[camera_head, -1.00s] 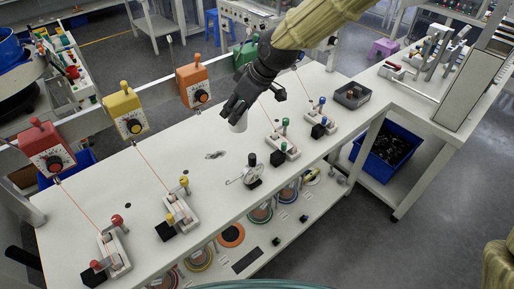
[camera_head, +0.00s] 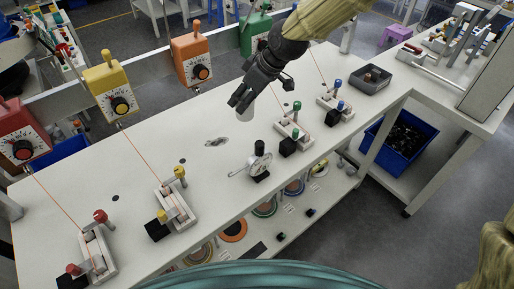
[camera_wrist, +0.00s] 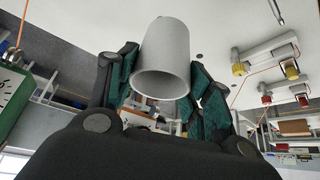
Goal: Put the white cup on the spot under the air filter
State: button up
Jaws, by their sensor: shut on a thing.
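My gripper (camera_head: 242,105) is shut on the white cup (camera_head: 247,114), above the long white table (camera_head: 330,62). In the wrist view the cup (camera_wrist: 163,62) sits between the two green-padded fingers (camera_wrist: 160,88), its open rim facing the camera. In the head view the gripper hides much of the cup. A small device with a black knob (camera_head: 259,165) stands on the table below the gripper, and a flat silvery piece (camera_head: 217,142) lies to its left. I cannot tell which thing is the air filter.
Fixtures with green (camera_head: 293,130) and blue (camera_head: 336,98) handles stand right of the gripper. Yellow (camera_head: 175,205) and red (camera_head: 95,250) ones stand left. Orange (camera_head: 192,60) and yellow (camera_head: 108,87) boxes line the back. A grey tray (camera_head: 369,80) lies right. Table around the silvery piece is mostly clear.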

send_over(244, 149)
notch_tip(244, 149, down, 12)
jog(key=shift+s+d+f+p, duration=0.15)
jog(key=shift+f+p, duration=0.05)
jog(key=shift+f, duration=0.35)
jog(key=shift+s+d+f+p, duration=0.1)
jog(key=shift+f+p, duration=0.15)
jog(key=shift+f, duration=0.35)
jog(key=shift+s+d+f+p, duration=0.15)
jog(key=shift+f+p, duration=0.05)
jog(key=shift+f, duration=0.35)
jog(key=shift+a, duration=0.1)
jog(key=shift+w+a+f, duration=0.15)
jog(key=shift+f, duration=0.2)
jog(key=o, duration=0.9)
jog(key=shift+a, duration=0.1)
jog(key=shift+o, duration=0.2)
jog(key=shift+w, duration=0.1)
